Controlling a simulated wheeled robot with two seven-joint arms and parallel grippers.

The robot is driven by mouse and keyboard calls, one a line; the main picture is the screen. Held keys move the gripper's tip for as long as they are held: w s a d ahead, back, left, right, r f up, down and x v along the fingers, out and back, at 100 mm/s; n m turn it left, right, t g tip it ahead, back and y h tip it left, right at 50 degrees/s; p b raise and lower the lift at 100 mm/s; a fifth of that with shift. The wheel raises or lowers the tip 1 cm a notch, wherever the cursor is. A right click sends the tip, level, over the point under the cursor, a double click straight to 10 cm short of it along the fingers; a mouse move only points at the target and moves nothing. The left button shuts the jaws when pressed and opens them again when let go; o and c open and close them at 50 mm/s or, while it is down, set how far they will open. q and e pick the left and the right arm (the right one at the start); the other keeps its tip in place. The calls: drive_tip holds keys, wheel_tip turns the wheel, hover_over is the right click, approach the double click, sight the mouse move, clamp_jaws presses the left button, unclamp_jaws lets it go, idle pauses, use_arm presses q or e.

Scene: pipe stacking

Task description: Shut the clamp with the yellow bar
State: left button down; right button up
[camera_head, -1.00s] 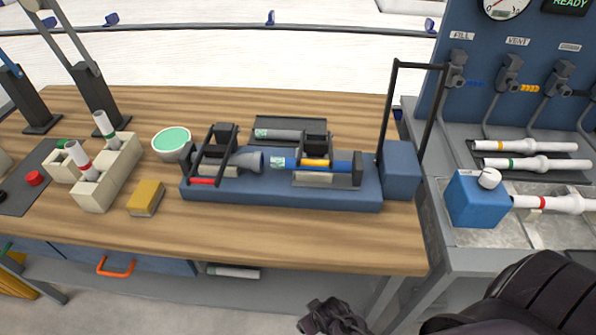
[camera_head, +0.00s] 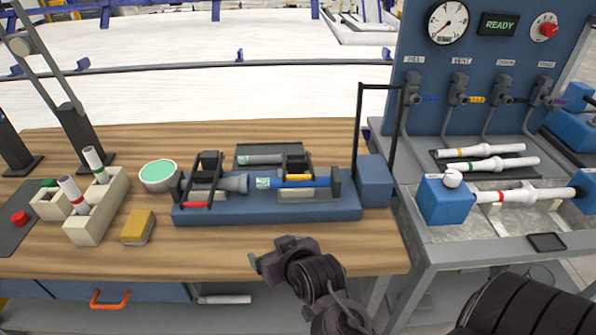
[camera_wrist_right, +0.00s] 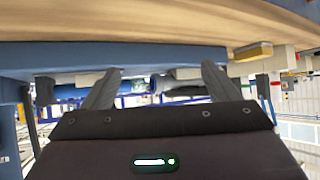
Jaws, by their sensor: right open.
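The yellow bar (camera_head: 298,177) lies level by the right-hand black clamp (camera_head: 294,164) on the blue fixture (camera_head: 262,211). It is close above a blue pipe (camera_head: 315,184); I cannot tell whether this clamp is open or shut. A red bar (camera_head: 196,205) lies low at the front left, by the other black clamp (camera_head: 207,165). A grey pipe piece (camera_head: 234,183) is between the clamps. My right gripper (camera_head: 270,256) is in front of the table's front edge, apart from the fixture. In the wrist view its fingers (camera_wrist_right: 160,82) are spread and empty. My left gripper is out of view.
A tall black frame (camera_head: 381,87) stands upright by a blue block (camera_head: 375,181) at the fixture's right end. A yellow sponge (camera_head: 138,227), a green-filled dish (camera_head: 159,174) and a pipe holder (camera_head: 89,222) stand left. The front strip of tabletop is clear.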

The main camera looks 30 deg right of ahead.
sight(299, 178)
drive_tip(key=w+d+r+m+t+h, duration=0.1)
drive_tip(key=d+r+h, duration=0.1)
drive_tip(key=r+h, duration=0.1)
drive_tip(key=w+d+r+m+t+h, duration=0.1)
drive_tip(key=d+r+m+t+h, duration=0.1)
drive_tip(key=d+r, duration=0.1)
drive_tip(key=w+d+r+m+t+h, duration=0.1)
drive_tip(key=d+r+m+h, duration=0.1)
drive_tip(key=d+h, duration=0.1)
drive_tip(key=shift+w+d+r+t+h, duration=0.25)
drive_tip(key=shift+w+r+t+h, duration=0.05)
drive_tip(key=shift+w+r+t, duration=0.1)
drive_tip(key=shift+w+d+r, duration=0.1)
drive_tip(key=shift+w+d, duration=0.05)
drive_tip(key=p+x, duration=0.1)
drive_tip(key=x, duration=0.6)
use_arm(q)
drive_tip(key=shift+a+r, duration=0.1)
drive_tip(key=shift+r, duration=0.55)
